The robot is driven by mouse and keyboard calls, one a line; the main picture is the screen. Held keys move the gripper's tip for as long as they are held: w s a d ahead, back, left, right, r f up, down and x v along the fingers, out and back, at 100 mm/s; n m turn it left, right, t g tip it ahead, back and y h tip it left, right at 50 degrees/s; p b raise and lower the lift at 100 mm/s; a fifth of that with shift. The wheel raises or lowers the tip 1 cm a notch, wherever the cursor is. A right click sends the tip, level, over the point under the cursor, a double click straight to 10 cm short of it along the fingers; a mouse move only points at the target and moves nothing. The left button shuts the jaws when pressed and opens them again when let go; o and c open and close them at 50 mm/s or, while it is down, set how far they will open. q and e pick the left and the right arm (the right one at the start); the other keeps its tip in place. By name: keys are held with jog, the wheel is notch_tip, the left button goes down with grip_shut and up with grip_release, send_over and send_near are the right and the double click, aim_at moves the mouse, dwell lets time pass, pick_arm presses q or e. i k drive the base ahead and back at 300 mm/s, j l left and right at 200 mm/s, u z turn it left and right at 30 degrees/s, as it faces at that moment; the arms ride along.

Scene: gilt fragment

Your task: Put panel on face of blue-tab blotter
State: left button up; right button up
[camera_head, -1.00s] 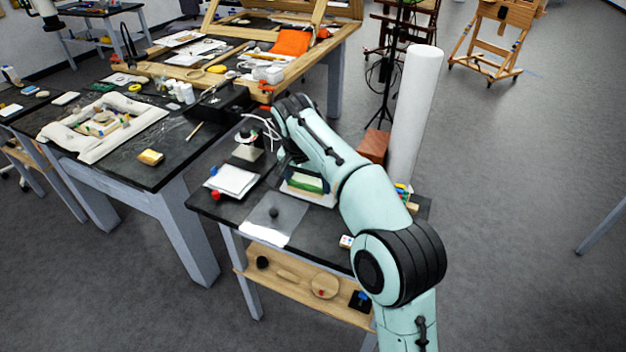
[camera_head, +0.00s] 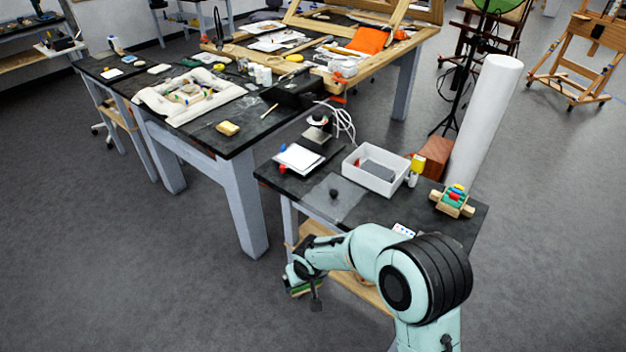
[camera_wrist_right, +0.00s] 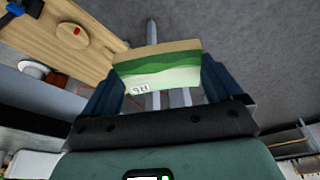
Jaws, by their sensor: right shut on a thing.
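The panel (camera_wrist_right: 160,72), a small board painted with green bands and a tan top edge, is held between the dark fingers of my right gripper (camera_wrist_right: 160,88). A small white label marks its lower edge. In the head view my right gripper (camera_head: 301,286) is low in front of the small black table, and the panel's green edge (camera_head: 298,291) shows there. The white blotter (camera_head: 298,157) lies at the table's left side, apart from the gripper. A blue tab (camera_head: 283,148) and a red tab (camera_head: 282,170) show at its left edge. My left gripper is out of view.
A white tray (camera_head: 352,173) with a grey bottom stands right of the blotter. A clear sheet with a black knob (camera_head: 334,193) lies in front. A wooden block holder (camera_head: 453,201) is at right. A wooden lower shelf (camera_wrist_right: 62,45) is near the gripper.

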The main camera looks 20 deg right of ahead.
aim_at(299, 156)
jog(key=i+j+u, duration=0.1)
jog(key=i+j, duration=0.15)
jog(key=i+j+u, duration=0.15)
jog(key=i, duration=0.3)
jog(key=i+j+z, duration=0.3)
jog(key=i, duration=0.15)
jog(key=i+j+z, duration=0.3)
jog(key=i+j, duration=0.1)
jog(key=i, duration=0.05)
